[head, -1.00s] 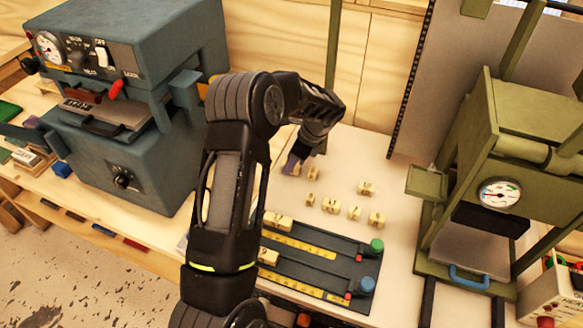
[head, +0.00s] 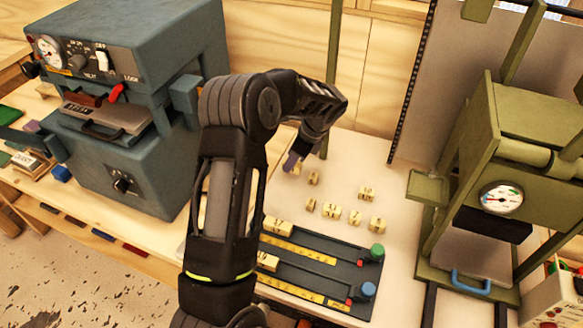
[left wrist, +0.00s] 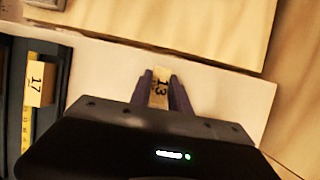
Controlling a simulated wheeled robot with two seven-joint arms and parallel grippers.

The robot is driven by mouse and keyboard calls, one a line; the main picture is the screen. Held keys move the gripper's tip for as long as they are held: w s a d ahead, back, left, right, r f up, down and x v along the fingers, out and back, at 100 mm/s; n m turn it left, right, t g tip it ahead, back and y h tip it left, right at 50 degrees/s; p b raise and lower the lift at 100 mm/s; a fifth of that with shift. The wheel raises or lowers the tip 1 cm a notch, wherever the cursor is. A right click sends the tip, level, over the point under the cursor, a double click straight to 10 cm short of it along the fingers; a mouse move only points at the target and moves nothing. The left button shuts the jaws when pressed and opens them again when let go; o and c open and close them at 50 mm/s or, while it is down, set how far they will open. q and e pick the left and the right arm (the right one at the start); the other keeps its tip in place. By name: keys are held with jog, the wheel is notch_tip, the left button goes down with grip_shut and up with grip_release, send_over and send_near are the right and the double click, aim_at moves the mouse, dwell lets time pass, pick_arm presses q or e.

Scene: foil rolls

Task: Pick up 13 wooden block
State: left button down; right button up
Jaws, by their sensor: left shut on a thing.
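My left gripper (head: 291,163) reaches down to the far part of the pale worktop in the head view. In the left wrist view its two purple fingers (left wrist: 163,92) are closed on both sides of the wooden block marked 13 (left wrist: 160,93). The 13 faces the wrist camera. In the head view the block is mostly hidden behind the fingers and arm. I cannot tell whether it is clear of the worktop. My right gripper does not show.
Several other numbered wooden blocks (head: 355,217) stand on the worktop to the right. A dark rack with yellow rulers (head: 315,255) lies nearer, with blocks at its left. A blue-grey machine (head: 140,110) stands left and an olive press (head: 500,150) right.

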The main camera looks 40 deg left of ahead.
pick_arm(q)
notch_tip(320, 180, up, 7)
jog(key=shift+r+b, duration=0.15)
jog(key=shift+b, duration=0.35)
jog(key=shift+d, duration=0.1)
